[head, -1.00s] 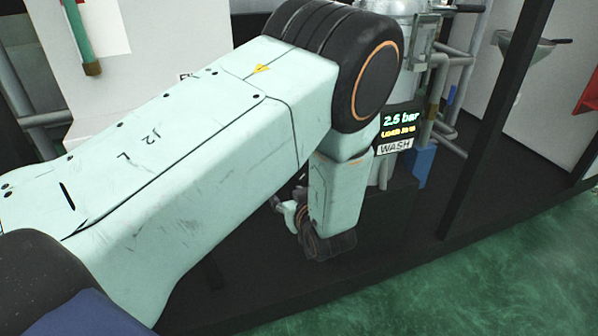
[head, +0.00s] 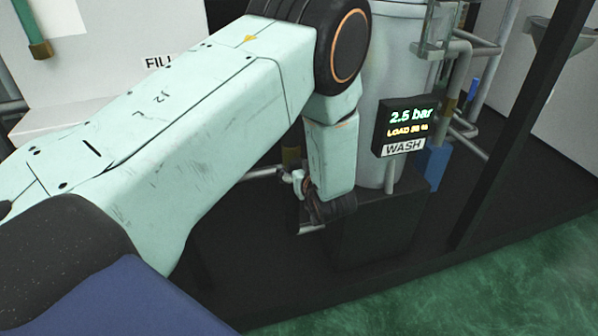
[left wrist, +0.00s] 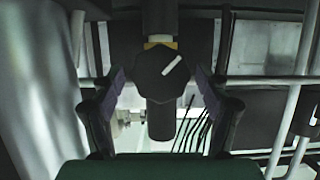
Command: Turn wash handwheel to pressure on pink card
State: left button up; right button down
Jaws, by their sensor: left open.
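The wash handwheel (left wrist: 161,74) appears in the left wrist view as a dark lobed knob with a white pointer mark aimed to the upper right. My left gripper (left wrist: 160,88) is open, with one finger on each side of the knob and visible gaps between. In the head view my left arm hides the handwheel. The wash display (head: 404,125) reads 2.5 bar, with a smaller yellow LOAD line and a WASH label below. No pink card shows in either view. My right gripper is not in view.
A large pale cylindrical vessel (head: 400,55) stands behind the display. Grey pipes (head: 487,85) and a blue block (head: 432,165) are to its right. A dark post (head: 520,120) rises further right. Several thin dark lines show below the knob in the left wrist view.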

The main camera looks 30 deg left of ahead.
pick_arm(q)
jog(key=shift+w+a+f, duration=0.15)
jog(key=shift+a, duration=0.15)
jog(key=shift+c, duration=0.3)
jog(key=shift+c, duration=0.8)
jog(key=c, duration=0.9)
jog(key=shift+c, duration=0.2)
